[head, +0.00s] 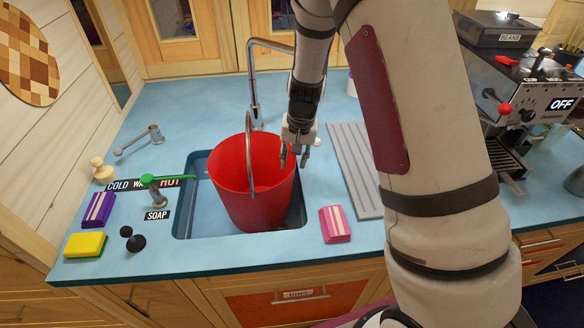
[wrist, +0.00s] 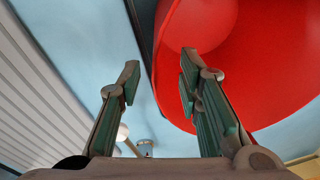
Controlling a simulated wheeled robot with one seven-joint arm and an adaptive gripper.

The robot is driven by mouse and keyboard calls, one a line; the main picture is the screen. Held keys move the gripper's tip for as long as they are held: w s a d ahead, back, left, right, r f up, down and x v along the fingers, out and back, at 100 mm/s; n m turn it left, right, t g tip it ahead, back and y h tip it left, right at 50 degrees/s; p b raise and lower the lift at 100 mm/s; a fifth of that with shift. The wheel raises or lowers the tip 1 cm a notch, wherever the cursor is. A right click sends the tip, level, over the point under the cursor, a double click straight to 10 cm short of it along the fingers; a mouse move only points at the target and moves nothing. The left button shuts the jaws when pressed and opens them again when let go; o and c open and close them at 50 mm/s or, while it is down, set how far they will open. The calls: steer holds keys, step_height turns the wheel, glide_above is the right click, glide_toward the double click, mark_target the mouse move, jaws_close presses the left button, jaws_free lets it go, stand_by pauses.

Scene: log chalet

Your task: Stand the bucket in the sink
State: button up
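The red bucket (head: 255,195) stands in the sink (head: 197,205), tilted slightly, with its metal handle raised over its mouth. Whether its base rests on the sink floor is hidden. My gripper (head: 295,160) is at the bucket's right rim.
The tap (head: 255,95) rises behind the bucket. A grey draining board (head: 352,165) and a pink sponge (head: 335,224) lie right of the sink. Purple (head: 98,209) and yellow (head: 86,245) sponges lie left. A coffee machine (head: 520,80) stands at the right.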

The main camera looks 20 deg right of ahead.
steer(key=s+a+r+n+t, duration=0.1)
steer(key=s+r, duration=0.5)
steer(key=r, duration=0.5)
steer(key=s+r+n+t, duration=0.1)
steer(key=s+r, duration=0.4)
steer(key=r, duration=0.6)
steer(key=s+r+n+t, duration=0.1)
steer(key=s+r, duration=0.2)
steer(key=s, duration=0.5)
steer(key=s+r+n+t, duration=0.1)
steer(key=s+r, duration=0.2)
steer(key=s, duration=0.5)
steer(key=shift+s+d+r+n+h, duration=0.15)
steer(key=shift+d+r+n+h, duration=0.05)
steer(key=shift+d+n+h, duration=0.2)
